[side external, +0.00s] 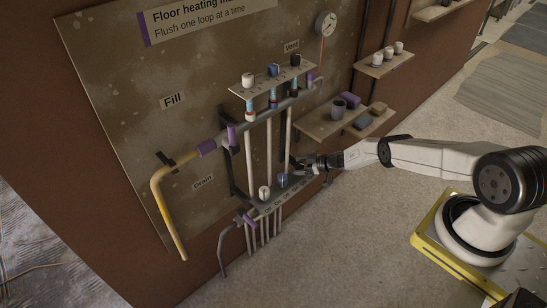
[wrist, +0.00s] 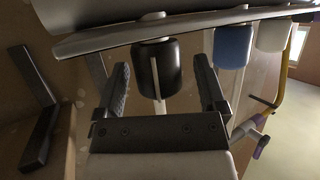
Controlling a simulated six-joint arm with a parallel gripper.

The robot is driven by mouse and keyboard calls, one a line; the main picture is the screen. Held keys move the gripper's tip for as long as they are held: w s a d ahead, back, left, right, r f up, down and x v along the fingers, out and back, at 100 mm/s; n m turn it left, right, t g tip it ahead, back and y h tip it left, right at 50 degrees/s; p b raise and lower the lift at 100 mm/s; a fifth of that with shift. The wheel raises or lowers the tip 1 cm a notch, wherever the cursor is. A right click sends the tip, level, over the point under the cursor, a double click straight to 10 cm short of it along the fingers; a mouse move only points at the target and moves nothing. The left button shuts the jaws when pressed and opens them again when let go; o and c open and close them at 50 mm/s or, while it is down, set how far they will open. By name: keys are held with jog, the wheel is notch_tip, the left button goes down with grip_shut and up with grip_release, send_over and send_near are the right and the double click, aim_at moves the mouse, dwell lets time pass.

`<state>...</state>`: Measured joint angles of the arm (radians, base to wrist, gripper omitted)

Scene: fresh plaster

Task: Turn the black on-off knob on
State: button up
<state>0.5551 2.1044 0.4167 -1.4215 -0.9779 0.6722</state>
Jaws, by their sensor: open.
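In the wrist view, the black knob (wrist: 151,72) hangs below a pale rail and stands between the two fingers of my gripper (wrist: 160,72). The gripper is open, with a visible gap on both sides of the knob. A pale bar or mark shows at the knob's lower end; its on or off position cannot be read. In the side view, my gripper (side external: 298,163) reaches from the right to the right end of the lower plate (side external: 271,206). The black knob there is hidden or too small to make out.
A blue knob (wrist: 233,46) and a white knob (wrist: 273,36) stand beside the black one. Upper valves (side external: 273,70), vertical pipes (side external: 268,150) and a yellow pipe (side external: 168,212) are on the board.

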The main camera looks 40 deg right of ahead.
jog(key=shift+s+d, duration=0.1)
jog(key=v, duration=0.7)
jog(key=shift+s+r, duration=0.15)
jog(key=shift+s, duration=0.05)
dwell(0.5)
jog(key=shift+d, duration=0.1)
dwell(0.3)
